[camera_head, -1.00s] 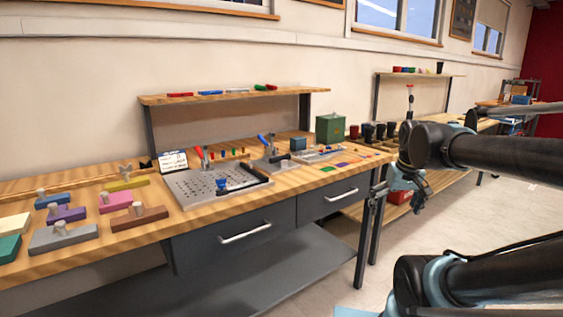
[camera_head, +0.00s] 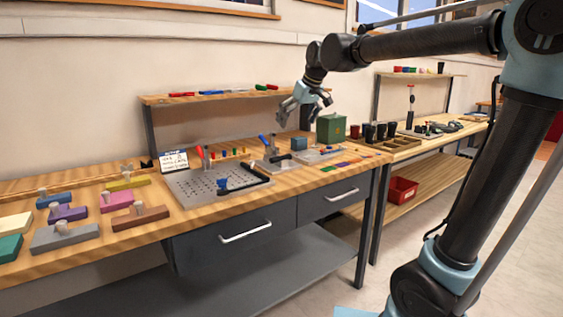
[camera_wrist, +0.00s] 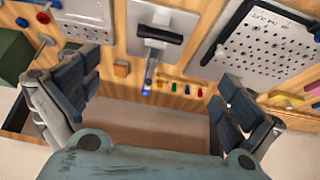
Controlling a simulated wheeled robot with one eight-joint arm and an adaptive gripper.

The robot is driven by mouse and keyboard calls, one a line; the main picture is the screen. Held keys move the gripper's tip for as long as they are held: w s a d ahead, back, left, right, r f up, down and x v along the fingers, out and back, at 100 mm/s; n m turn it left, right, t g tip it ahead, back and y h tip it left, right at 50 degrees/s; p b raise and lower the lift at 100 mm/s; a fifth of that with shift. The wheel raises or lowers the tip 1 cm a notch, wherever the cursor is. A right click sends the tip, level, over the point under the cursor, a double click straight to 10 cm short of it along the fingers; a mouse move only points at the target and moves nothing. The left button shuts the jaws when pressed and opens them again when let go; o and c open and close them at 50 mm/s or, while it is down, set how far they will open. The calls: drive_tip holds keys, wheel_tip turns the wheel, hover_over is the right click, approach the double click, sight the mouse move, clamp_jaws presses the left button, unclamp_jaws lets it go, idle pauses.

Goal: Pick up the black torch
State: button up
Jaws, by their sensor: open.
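I cannot single out the black torch with certainty. A small dark upright cylinder (camera_head: 440,67) stands on the far right shelf, too small to identify. In the wrist view a black bar-shaped handle (camera_wrist: 160,35) sits on a light plate, beside a grey lever with a blue tip (camera_wrist: 147,80). My gripper (camera_head: 304,107) is open and empty, in the air in front of the right end of the near shelf, above the bench. In the wrist view its fingers (camera_wrist: 158,90) are spread wide with nothing between them.
The near shelf (camera_head: 180,99) bears several coloured pens. A green box (camera_head: 330,127) and dark cups (camera_head: 381,131) stand below and right of my gripper. A perforated plate (camera_head: 195,190) and coloured blocks (camera_head: 130,200) fill the left bench. A red bin (camera_head: 403,189) sits lower right.

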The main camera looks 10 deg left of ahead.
hover_over(282, 157)
drive_tip(key=s+d, duration=0.2)
wheel_tip(282, 157, down, 10)
drive_tip(key=shift+w+f, duration=0.1)
drive_tip(key=shift+f, duration=0.1)
drive_tip(key=shift+x, duration=2.55)
drive_tip(key=shift+w+r, duration=0.1)
drive_tip(key=shift+r, duration=0.05)
drive_tip(key=c, duration=1.1)
